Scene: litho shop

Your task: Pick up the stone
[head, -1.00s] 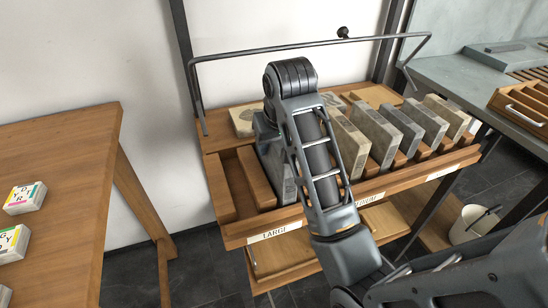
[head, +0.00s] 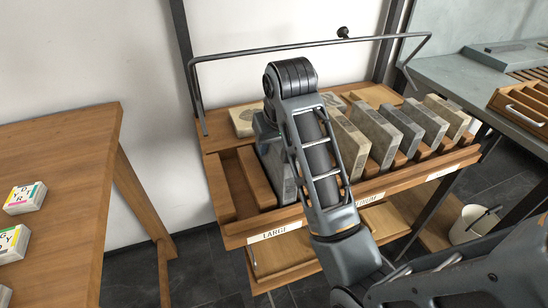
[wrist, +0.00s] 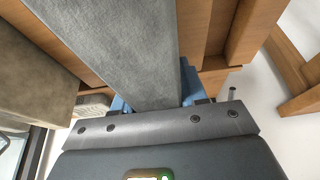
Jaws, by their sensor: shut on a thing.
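A grey stone slab (wrist: 135,45) stands on edge between the two blue fingers of my gripper (wrist: 155,92) in the wrist view. The fingers are shut on it, one on each side. In the head view the same stone (head: 281,172) shows left of my arm, in the rack's slot section above the LARGE label. My arm hides much of it and most of the gripper. I cannot tell whether its lower edge touches the rack.
The wooden rack (head: 232,232) holds several other upright stones (head: 400,132) to the right, with wooden dividers between them. A metal rail (head: 300,46) runs above the rack. A wooden table (head: 62,165) stands left, a grey counter (head: 450,85) right, and a white bucket (head: 467,227) lower right.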

